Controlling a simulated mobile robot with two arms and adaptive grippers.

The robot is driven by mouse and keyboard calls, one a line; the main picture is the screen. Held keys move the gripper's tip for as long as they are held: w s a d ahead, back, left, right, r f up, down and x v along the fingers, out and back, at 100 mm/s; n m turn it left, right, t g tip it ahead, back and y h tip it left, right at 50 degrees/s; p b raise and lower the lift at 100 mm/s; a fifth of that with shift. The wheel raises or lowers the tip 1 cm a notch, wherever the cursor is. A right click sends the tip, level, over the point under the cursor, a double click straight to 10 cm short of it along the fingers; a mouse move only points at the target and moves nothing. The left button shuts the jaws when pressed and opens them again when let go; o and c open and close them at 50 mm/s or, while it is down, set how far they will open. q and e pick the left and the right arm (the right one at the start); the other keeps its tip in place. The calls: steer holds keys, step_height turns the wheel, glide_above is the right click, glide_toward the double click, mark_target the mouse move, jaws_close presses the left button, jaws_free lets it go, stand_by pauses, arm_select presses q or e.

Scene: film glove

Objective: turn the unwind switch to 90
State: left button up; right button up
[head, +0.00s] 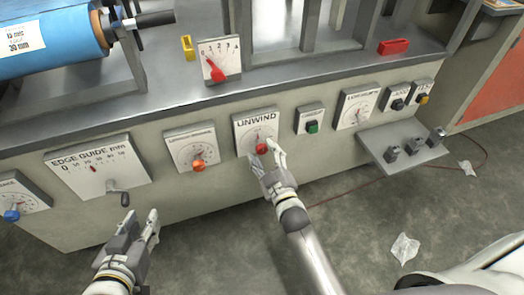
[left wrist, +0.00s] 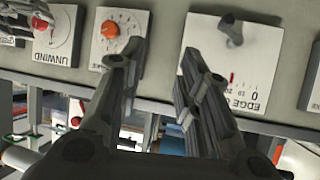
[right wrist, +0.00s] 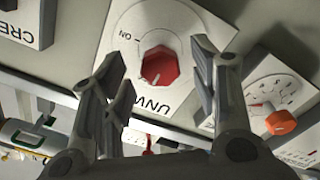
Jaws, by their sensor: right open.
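The unwind panel (head: 241,125) is a white plate with a red knob (head: 262,148) on the front of the machine. In the right wrist view the red knob (right wrist: 160,66) shows a pale mark pointing toward the UNWIND lettering, and "ON" is printed beside it. My right gripper (head: 268,151) is at the knob. In the right wrist view its open fingers (right wrist: 160,65) stand on either side of the knob, with gaps visible. My left gripper (head: 140,222) is open and empty, low in front of the edge guide panel (head: 82,160).
An orange knob (head: 198,166) is left of the unwind panel. A green button (head: 312,127) is right of it. A small shelf (head: 375,150) with grey parts juts out at the right. The edge guide crank (head: 124,198) sticks out near my left gripper.

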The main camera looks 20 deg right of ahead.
arm_select(q)
steer(key=shift+w+d+r+t+h, duration=0.15)
steer(key=shift+w+d+r+t, duration=0.2)
steer(key=shift+r, duration=0.35)
steer(key=shift+w+d+r+t+h, duration=0.1)
steer(key=shift+w+r+t+h, duration=0.05)
steer(key=shift+w+r+t, duration=0.4)
arm_select(e)
steer(key=shift+w, duration=1.25)
arm_select(q)
steer(key=shift+s+r, duration=0.1)
arm_select(e)
steer(key=shift+c, duration=0.2)
steer(key=c, duration=1)
